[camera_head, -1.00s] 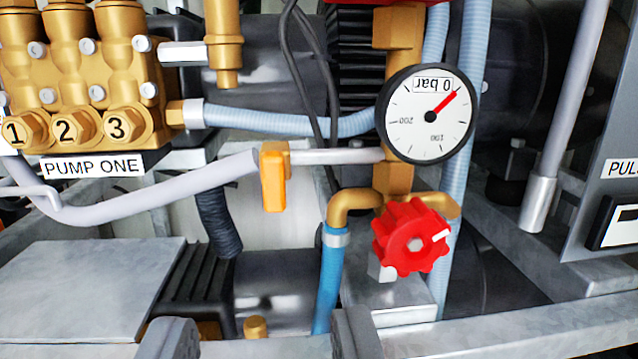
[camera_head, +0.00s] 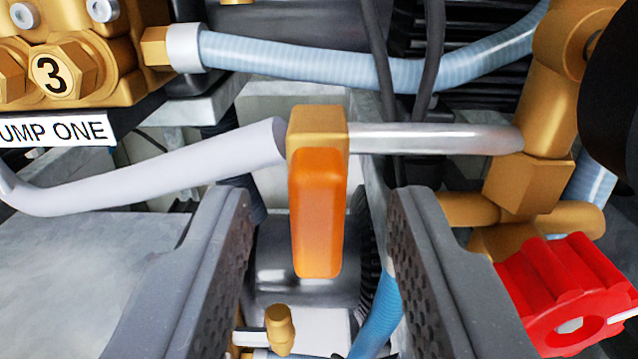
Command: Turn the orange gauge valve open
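The orange gauge valve handle (camera_head: 317,215) hangs straight down from a brass valve body (camera_head: 318,122) in the middle of the head view. The body sits on a pipe, with a pale grey tube on its left and a shiny metal tube on its right. My gripper (camera_head: 318,205) is open, with one finger left and one finger right of the handle. The handle appears centred between the fingers, with a visible gap on each side. I cannot tell how far the fingertips are from it in depth.
A red knob (camera_head: 570,290) is close to my right finger, below a brass manifold (camera_head: 530,185). A dark gauge edge (camera_head: 615,100) is at upper right. The pump block (camera_head: 70,50) is at upper left. Blue hoses (camera_head: 300,60) and black cables run behind.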

